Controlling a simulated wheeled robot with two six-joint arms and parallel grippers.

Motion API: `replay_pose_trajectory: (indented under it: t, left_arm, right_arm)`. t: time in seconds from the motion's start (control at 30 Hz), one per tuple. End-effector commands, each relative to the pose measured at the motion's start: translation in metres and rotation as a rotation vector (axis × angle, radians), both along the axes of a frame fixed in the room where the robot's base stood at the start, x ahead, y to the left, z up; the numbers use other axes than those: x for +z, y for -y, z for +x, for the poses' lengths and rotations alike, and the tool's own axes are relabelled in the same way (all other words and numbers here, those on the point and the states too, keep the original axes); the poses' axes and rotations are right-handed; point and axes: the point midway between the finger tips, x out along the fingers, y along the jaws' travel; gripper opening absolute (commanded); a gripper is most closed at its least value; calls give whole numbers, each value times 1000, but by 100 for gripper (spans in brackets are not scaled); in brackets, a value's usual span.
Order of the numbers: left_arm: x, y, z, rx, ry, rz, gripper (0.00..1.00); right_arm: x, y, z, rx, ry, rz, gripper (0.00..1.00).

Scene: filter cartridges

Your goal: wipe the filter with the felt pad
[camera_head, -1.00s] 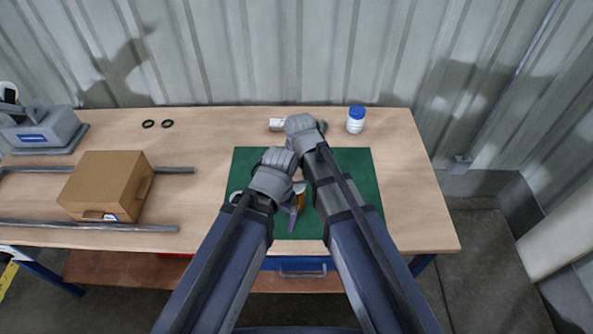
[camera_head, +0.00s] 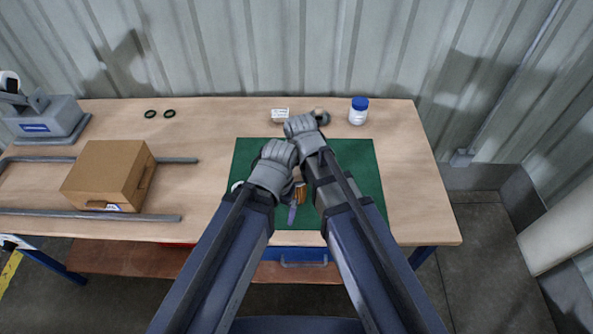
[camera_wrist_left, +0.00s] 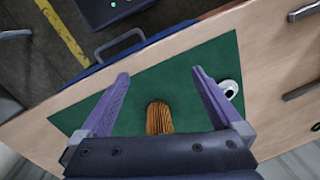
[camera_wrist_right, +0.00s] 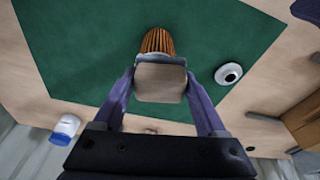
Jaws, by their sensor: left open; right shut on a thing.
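The filter, an orange pleated cartridge (camera_head: 300,193), is on the green mat (camera_head: 247,160), partly hidden by my arms. It also shows in the left wrist view (camera_wrist_left: 159,117) and the right wrist view (camera_wrist_right: 157,41). My right gripper (camera_wrist_right: 160,84) is shut on the felt pad (camera_wrist_right: 160,82), a beige block. In the right wrist view the pad overlaps the filter's near end; I cannot tell if they touch. My left gripper (camera_wrist_left: 160,76) is open, its fingers spread to either side of the filter in its wrist view, not visibly gripping it.
A white ring-shaped part (camera_wrist_right: 228,73) lies at the mat's edge. Behind stand a blue-capped white bottle (camera_head: 358,111), a small white box (camera_head: 280,115) and a round grey part (camera_head: 321,117). A cardboard box (camera_head: 105,175), rails and two dark rings are left. The table's right side is clear.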

Motion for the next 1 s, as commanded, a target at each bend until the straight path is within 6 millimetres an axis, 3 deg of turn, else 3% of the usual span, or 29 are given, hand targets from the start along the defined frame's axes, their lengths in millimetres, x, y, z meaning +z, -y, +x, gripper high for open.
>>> replay_pose_trajectory:
  t: [0.03, 0.23, 1.0]
  left_arm:
    - [2, 10, 18, -9, -1, 1, 100]
    - [1, 10, 18, -10, -1, 1, 100]
    - [2, 8, 11, -10, -1, 1, 100]
  right_arm:
    - [1, -7, -19, 26, -7, -1, 13]
    - [1, -6, -19, 26, -6, -2, 13]
    - [2, -1, 27, 26, -3, -1, 13]
